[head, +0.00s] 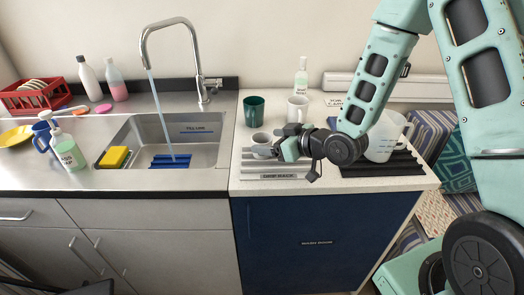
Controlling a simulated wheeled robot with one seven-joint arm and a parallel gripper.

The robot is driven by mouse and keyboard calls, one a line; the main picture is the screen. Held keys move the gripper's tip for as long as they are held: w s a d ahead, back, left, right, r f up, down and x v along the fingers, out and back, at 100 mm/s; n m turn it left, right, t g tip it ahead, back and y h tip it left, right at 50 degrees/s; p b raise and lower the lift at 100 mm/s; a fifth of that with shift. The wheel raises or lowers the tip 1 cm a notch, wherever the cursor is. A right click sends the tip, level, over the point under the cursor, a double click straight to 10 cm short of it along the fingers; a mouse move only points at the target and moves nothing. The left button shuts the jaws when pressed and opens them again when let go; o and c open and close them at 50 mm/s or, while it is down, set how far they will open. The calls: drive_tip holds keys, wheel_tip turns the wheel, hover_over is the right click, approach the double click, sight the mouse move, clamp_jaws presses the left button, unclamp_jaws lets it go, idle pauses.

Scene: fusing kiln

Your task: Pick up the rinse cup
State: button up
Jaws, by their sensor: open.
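No cup in view carries a readable name, so I cannot tell for sure which is the rinse cup. A small pale grey cup (261,141) stands upright on the white counter, just left of my gripper (281,147). My gripper points left towards this cup and is open. I cannot tell whether its fingers touch the cup, as the hand hides the gap. A dark green cup (254,112) stands behind it, and a white mug (297,109) stands behind my gripper.
A ribbed grey mat (265,172) with a label lies in front of the small cup. A clear measuring jug (383,139) stands on a black ribbed mat (385,170) at right. The sink (205,150) with running tap (185,25) is at left. A clear bottle (301,80) stands behind.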

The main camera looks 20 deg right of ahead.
sight(256, 139)
drive_tip(key=shift+p+x, duration=0.95)
drive_tip(key=shift+x, duration=2)
drive_tip(key=shift+w+d, duration=0.1)
drive_tip(key=shift+d, duration=0.1)
drive_tip(key=shift+c, duration=0.4)
drive_tip(key=c, duration=1)
